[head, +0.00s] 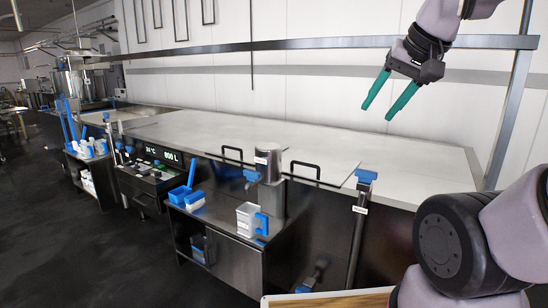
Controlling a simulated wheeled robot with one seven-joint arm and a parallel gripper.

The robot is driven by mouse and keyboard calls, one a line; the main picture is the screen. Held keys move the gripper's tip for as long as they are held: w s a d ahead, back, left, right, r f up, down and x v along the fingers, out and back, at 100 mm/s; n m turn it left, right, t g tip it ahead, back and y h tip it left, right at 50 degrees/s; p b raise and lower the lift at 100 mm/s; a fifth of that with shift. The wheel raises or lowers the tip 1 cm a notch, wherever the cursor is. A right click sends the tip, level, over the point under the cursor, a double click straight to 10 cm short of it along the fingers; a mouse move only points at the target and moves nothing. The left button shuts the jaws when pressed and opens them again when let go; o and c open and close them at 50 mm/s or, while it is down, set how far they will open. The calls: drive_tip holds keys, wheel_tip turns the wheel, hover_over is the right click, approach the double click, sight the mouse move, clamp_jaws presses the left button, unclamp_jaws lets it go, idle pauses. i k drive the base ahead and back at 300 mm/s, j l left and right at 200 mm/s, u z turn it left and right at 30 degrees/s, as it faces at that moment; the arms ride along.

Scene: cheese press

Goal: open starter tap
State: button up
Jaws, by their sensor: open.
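A steel canister (268,165) with a small white label stands at the near edge of the vat. A blue tap handle (252,176) sticks out from its left side; this looks like the starter tap, but the label is too small to read. My gripper (377,114) is at the upper right, pointing down and left. Its two teal fingers are spread apart with nothing between them. It is above the vat's far side, well apart from the tap handle.
A long covered vat (200,131) fills the middle. Another blue handle (367,177) tops a labelled upright pipe to the right. A steel cabinet (234,262) below holds a white jug (246,218) and blue tubs (194,200). A metal rail (300,44) runs above the vat.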

sight(251, 176)
drive_tip(key=i+j+u, duration=0.25)
drive_tip(key=j, duration=0.25)
drive_tip(key=i+j+u, duration=0.3)
drive_tip(key=i+j, duration=0.15)
